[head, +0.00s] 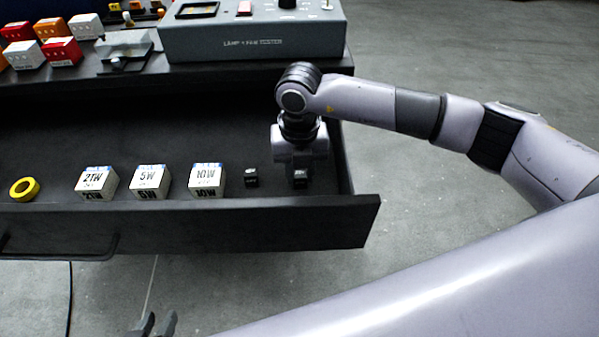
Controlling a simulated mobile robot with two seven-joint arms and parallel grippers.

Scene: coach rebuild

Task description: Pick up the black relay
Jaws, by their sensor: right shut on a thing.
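An open black drawer (140,222) holds two small black relays near its right end. One black relay (251,176) stands free on the drawer floor. The other black relay (300,178) is between the fingertips of my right gripper (300,172), which points straight down and is shut on it. The relay is at or near the drawer floor; I cannot tell whether it is lifted. My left gripper (153,325) shows only its dark fingertips at the bottom edge, apart and empty, in front of the drawer.
Three white boxes marked 21W (97,183), 5W (150,183) and 10W (207,181) and a yellow ring (24,189) are in the drawer. Above stands a grey lamp and fan tester (255,40), with coloured blocks (62,51) left of it. The drawer's right wall is close to my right gripper.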

